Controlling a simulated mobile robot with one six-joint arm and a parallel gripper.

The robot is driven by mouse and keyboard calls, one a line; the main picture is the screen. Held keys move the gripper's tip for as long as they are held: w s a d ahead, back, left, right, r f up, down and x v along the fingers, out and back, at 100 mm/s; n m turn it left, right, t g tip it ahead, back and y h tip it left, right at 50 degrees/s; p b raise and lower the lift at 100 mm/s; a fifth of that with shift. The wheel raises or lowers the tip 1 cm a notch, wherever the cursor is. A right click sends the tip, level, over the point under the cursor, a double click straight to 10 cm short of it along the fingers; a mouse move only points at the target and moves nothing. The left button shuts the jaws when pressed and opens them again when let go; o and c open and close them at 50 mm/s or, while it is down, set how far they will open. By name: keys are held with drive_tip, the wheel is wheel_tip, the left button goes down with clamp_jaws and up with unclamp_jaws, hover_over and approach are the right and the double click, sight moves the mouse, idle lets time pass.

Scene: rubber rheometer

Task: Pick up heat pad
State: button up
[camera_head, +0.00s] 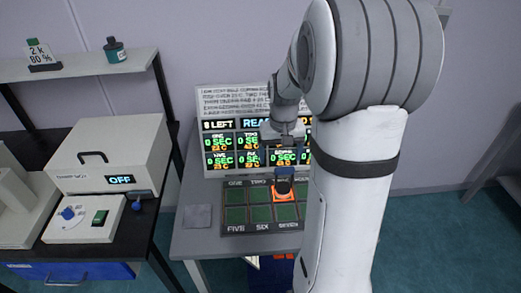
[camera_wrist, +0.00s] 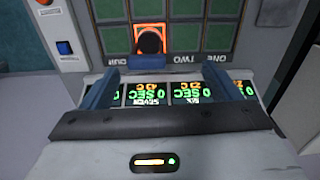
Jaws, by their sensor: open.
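An orange square pad (camera_head: 284,196) with a dark round piece on it sits on the dark grid board (camera_head: 223,229), in the third column of the upper row as the camera on my body sees it. It looks like the heat pad. It also shows in the wrist view (camera_wrist: 136,32), beyond the fingertips. My gripper (camera_head: 284,158) is open and empty, above the far edge of the board and in front of the lit display. In the wrist view its two blue fingers (camera_wrist: 162,68) are spread wide, apart from the pad. My arm hides the board's right side.
A display panel (camera_head: 233,141) stands at the back of the grey table. A grey square (camera_head: 197,216) lies left of the board. A black-topped bench at left holds a white box (camera_head: 105,160) reading OFF and a control box (camera_head: 82,221). A shelf holds a bottle (camera_head: 115,50).

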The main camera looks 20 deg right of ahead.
sight(285, 168)
drive_tip(key=shift+m, duration=0.3)
drive_tip(key=w+d+f, duration=0.2)
drive_tip(key=d, duration=0.1)
drive_tip(key=shift+w+d+p, duration=0.1)
drive_tip(key=shift+w+p, duration=0.15)
drive_tip(key=shift+p, duration=0.15)
wheel_tip(285, 168, down, 8)
drive_tip(key=shift+r+p, duration=0.1)
drive_tip(key=shift+p, duration=0.7)
clamp_jaws()
drive_tip(key=shift+r, duration=0.1)
